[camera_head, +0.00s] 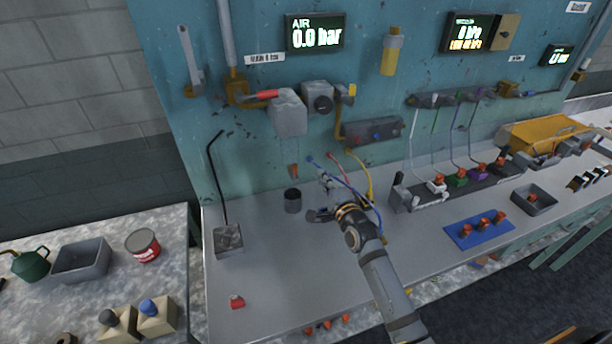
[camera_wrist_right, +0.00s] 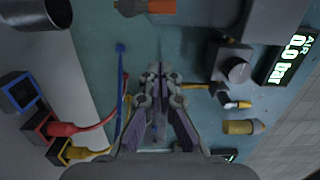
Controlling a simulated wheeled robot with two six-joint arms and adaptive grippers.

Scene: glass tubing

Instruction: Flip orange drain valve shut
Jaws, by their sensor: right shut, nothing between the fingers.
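The orange drain valve (camera_head: 293,171) hangs low on the teal panel, below the grey air-unit block (camera_head: 288,113). In the right wrist view an orange piece that looks like this valve (camera_wrist_right: 146,7) is cut by the top edge. I cannot tell its lever's position. My right gripper (camera_head: 322,200) is below and to the right of the valve in the head view, apart from it, near the hoses. In the wrist view its fingers (camera_wrist_right: 157,70) come together with nothing between them. My left gripper is not in view.
Red, blue and yellow hoses (camera_head: 369,178) lie close to my right gripper. A dark cup (camera_head: 293,200) stands under the valve. A black rod rises from a grey block (camera_head: 228,240) at left. The AIR display (camera_head: 316,35) reads 0.0 bar. The front bench top is mostly clear.

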